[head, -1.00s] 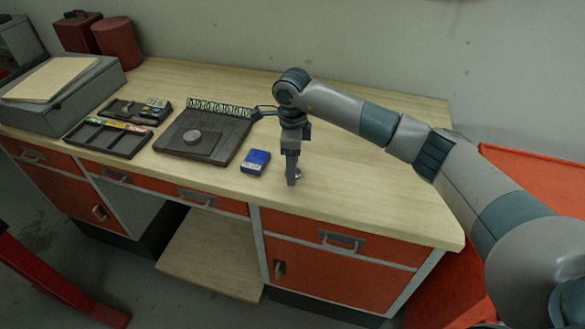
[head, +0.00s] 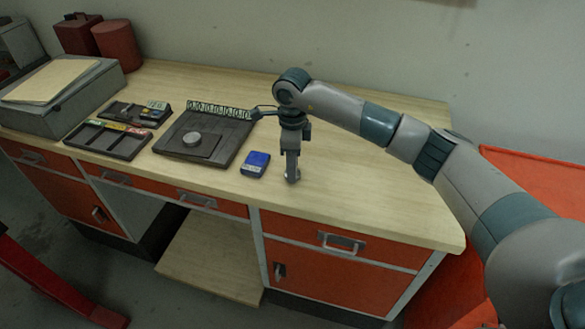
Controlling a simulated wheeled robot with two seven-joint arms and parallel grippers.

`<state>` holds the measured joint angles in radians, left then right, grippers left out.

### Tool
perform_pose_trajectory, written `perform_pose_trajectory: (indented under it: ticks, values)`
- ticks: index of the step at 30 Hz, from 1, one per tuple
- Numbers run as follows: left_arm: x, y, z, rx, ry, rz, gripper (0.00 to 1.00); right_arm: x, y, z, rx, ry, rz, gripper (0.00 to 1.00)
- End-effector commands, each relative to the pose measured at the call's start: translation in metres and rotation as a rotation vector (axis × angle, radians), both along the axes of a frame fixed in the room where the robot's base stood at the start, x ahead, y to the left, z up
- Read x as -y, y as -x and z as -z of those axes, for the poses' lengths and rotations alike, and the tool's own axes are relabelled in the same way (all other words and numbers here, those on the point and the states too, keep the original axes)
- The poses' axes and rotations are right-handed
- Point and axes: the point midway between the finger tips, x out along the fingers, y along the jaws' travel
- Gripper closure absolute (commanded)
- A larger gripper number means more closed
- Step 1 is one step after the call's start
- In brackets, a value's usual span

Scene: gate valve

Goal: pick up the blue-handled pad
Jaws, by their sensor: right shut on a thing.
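A blue block with a pale lower front edge (head: 255,164) lies on the bench top near the front edge. It is the clearest match for the blue-handled pad, but no separate handle can be made out. My right gripper (head: 292,177) points straight down to the right of the blue block, apart from it. Its jaws are shut on a small pale thing at the fingertips, low over or at the bench top. The thing is mostly hidden and too small to identify. My left gripper is not in view.
A dark plate with a round disc (head: 192,139) and a row of rings (head: 220,110) lies left of the gripper. Dark trays with small parts (head: 108,140) and a grey case (head: 62,98) are farther left. The bench top (head: 385,195) is clear to the right.

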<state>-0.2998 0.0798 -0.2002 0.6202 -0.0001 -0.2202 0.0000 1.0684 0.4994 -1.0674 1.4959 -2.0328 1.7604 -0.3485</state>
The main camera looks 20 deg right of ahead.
Motion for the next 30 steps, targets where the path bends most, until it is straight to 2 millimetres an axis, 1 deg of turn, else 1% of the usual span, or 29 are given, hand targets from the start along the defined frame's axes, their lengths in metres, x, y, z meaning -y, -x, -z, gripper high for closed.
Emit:
perform_pose_trajectory:
  ticks: [5,9,14,21,25,30]
  values:
    - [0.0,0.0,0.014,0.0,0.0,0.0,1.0,0.0,-0.001,-0.014,0.005,0.0,0.0,0.92]
    - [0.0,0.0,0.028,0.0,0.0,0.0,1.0,0.0,-0.001,-0.034,0.005,0.0,-0.001,0.92]
    - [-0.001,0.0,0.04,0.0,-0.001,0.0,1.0,0.021,0.022,-0.05,0.005,0.001,0.0,0.92]
    - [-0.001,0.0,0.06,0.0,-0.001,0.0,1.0,0.05,0.058,-0.078,0.005,0.001,0.0,0.92]
    - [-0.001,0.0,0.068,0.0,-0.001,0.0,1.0,0.062,0.073,-0.091,0.004,0.001,0.0,0.92]
    - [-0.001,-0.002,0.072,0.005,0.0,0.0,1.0,0.072,0.085,-0.101,0.002,0.001,0.0,0.92]
